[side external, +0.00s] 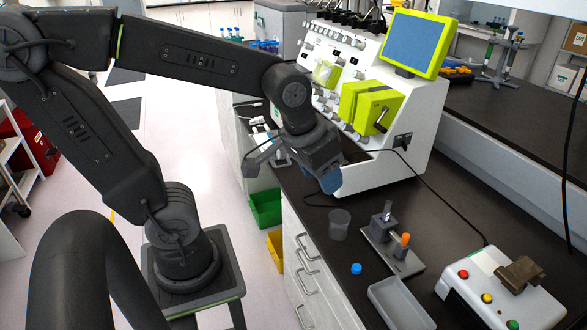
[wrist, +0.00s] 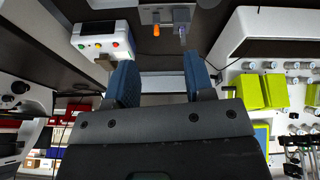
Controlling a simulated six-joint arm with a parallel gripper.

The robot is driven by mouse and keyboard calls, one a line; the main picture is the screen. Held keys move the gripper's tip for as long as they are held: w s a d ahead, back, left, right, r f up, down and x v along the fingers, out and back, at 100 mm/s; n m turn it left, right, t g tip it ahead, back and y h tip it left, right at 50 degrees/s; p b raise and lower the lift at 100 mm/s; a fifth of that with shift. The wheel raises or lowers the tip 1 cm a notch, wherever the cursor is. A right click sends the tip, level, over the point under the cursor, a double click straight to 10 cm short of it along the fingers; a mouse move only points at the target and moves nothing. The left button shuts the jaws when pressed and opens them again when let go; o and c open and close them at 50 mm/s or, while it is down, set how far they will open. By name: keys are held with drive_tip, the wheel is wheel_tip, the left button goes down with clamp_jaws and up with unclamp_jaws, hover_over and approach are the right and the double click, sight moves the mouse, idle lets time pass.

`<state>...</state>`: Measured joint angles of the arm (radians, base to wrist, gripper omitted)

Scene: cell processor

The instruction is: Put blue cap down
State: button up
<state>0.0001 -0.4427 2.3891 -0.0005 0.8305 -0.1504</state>
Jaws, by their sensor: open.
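A small blue cap (side external: 356,268) lies on the dark bench top, left of the grey tray and in front of the clear cup in the side view. My gripper (side external: 331,181) hangs above the bench, behind the cup and close to the white machine. In the wrist view my gripper (wrist: 158,84) shows two blue fingers spread apart with nothing between them. The cap is apart from the fingers. I cannot make out the cap in the wrist view.
A clear cup (side external: 340,224), a metal stand (side external: 392,250) with an orange-topped tube (side external: 404,240), a grey tray (side external: 398,306) and a white button box (side external: 500,285) stand on the bench. The white machine (side external: 420,110) stands behind. A black cable crosses the bench top.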

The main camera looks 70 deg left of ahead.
drive_tip(key=shift+m+t, duration=0.7)
drive_tip(key=shift+m, duration=0.2)
drive_tip(key=s, duration=0.1)
drive_tip(key=s+r, duration=0.1)
drive_tip(key=s, duration=0.1)
drive_tip(key=s+r, duration=0.1)
drive_tip(key=s, duration=0.1)
drive_tip(key=shift+s+r, duration=0.15)
drive_tip(key=shift+s, duration=0.1)
drive_tip(key=shift+c, duration=0.4)
